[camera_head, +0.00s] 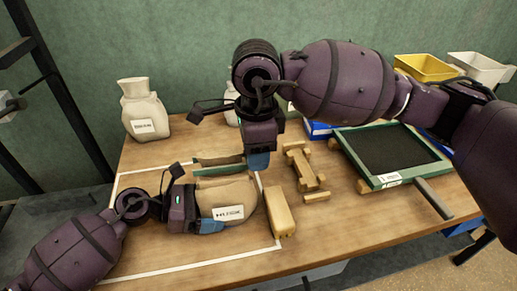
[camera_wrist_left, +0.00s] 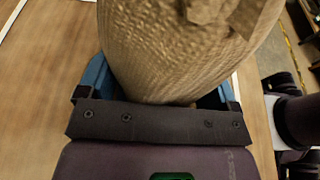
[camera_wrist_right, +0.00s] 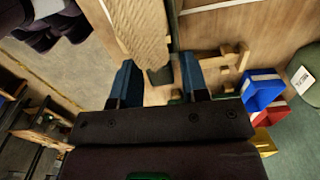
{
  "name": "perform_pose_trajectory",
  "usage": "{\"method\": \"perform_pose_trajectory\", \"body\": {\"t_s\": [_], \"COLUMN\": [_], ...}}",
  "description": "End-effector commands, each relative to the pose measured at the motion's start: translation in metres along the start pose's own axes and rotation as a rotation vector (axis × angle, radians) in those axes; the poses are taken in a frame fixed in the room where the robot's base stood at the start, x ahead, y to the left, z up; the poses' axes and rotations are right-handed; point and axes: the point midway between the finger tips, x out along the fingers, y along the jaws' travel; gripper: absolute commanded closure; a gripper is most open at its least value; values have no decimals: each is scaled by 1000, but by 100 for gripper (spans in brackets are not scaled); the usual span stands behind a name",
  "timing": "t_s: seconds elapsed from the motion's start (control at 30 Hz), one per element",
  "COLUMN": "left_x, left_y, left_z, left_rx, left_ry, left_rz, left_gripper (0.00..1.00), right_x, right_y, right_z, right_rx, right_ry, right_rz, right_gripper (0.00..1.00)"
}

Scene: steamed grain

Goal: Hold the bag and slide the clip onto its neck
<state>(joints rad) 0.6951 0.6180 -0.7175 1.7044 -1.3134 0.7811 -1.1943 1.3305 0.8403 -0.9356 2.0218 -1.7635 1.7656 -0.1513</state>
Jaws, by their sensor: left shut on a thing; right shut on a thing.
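The tan bag (camera_head: 232,192) with a white label lies in the middle of the taped area. My left gripper (camera_head: 212,212) is shut on its body; in the left wrist view the woven bag (camera_wrist_left: 165,50) fills the space between the fingers. My right gripper (camera_head: 258,158) reaches down from above, just beyond the bag. It is shut on the green clip (camera_head: 218,171), whose long bars lie along the bag's far side. In the right wrist view the bag (camera_wrist_right: 138,28) is beside the dark green clip (camera_wrist_right: 160,75). I cannot tell whether the clip is around the neck.
A wooden block (camera_head: 280,211) stands right of the bag. A wooden rack (camera_head: 302,172) and a green-framed dark screen (camera_head: 388,150) lie further right. A pale sack (camera_head: 145,112) stands at the back left. Yellow (camera_head: 425,68) and white (camera_head: 478,68) bins are at the back right.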

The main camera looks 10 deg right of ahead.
Motion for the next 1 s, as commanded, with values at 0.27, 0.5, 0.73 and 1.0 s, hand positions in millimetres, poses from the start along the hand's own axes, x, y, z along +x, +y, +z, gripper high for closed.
{"method": "perform_pose_trajectory", "body": {"t_s": [0.27, 0.5, 0.73, 1.0], "left_x": [0, 0, 0, 0], "left_y": [1, 1, 1, 1], "left_z": [2, 2, 2, 2], "left_rx": [3, 3, 3, 3], "left_ry": [-3, -3, -3, -3], "left_rz": [2, 1, 2, 2], "left_gripper": [28, 28, 28, 28], "right_x": [-1, -1, -1, -12], "right_y": [0, 0, 0, 0], "right_z": [3, 3, 3, 3], "right_rx": [0, -1, -1, -1], "right_ry": [0, 0, 0, -1], "right_rz": [-1, -1, -1, -3], "right_gripper": [97, 39, 29, 29]}}
